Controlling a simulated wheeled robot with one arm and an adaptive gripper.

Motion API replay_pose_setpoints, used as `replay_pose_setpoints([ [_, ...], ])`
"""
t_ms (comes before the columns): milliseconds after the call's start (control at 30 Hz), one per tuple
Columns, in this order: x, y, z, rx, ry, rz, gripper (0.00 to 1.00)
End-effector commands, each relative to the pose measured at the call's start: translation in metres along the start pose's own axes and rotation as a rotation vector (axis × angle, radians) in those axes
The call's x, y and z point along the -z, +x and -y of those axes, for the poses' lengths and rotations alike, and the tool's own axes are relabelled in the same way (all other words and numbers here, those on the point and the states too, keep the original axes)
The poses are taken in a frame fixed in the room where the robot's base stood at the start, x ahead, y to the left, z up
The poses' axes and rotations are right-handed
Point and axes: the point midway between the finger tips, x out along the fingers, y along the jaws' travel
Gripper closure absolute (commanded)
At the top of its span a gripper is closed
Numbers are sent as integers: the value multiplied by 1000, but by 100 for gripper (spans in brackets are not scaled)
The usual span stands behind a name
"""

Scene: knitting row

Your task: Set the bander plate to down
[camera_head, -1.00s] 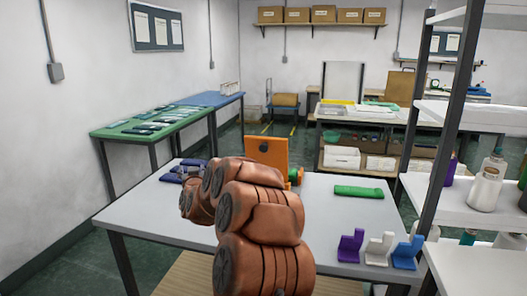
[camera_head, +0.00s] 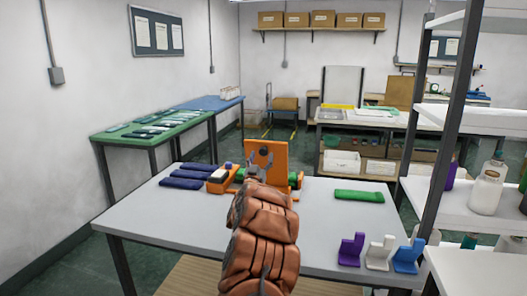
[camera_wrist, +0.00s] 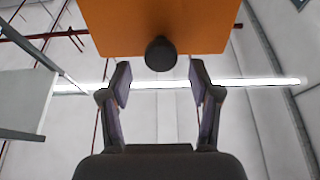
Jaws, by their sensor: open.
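The bander plate is an orange upright panel (camera_head: 277,153) on a machine at the back of the grey table. In the wrist view the orange panel (camera_wrist: 200,22) fills the top, with a dark round knob (camera_wrist: 160,54) on it. My gripper (camera_head: 260,163) is in front of the panel, open and empty. In the wrist view its two fingers (camera_wrist: 160,78) stand apart, one to each side below the knob. They appear short of it, and I see no contact. My arm hides part of the machine's front.
Dark blue bars (camera_head: 188,176) lie left of the machine beside an orange-and-black block (camera_head: 219,181). A green bar (camera_head: 359,195) lies to the right. Purple (camera_head: 351,249), white (camera_head: 379,252) and blue (camera_head: 408,256) holders stand at the front right, near a shelf post (camera_head: 452,120).

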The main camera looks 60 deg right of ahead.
Motion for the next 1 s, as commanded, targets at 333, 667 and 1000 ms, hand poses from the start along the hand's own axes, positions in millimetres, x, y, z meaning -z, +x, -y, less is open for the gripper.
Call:
replay_pose_setpoints([
  [333,0,32,1,1,0,0,38],
  [667,0,42,1,2,1,1,38],
  [1000,0,42,1,2,1,1,49],
])
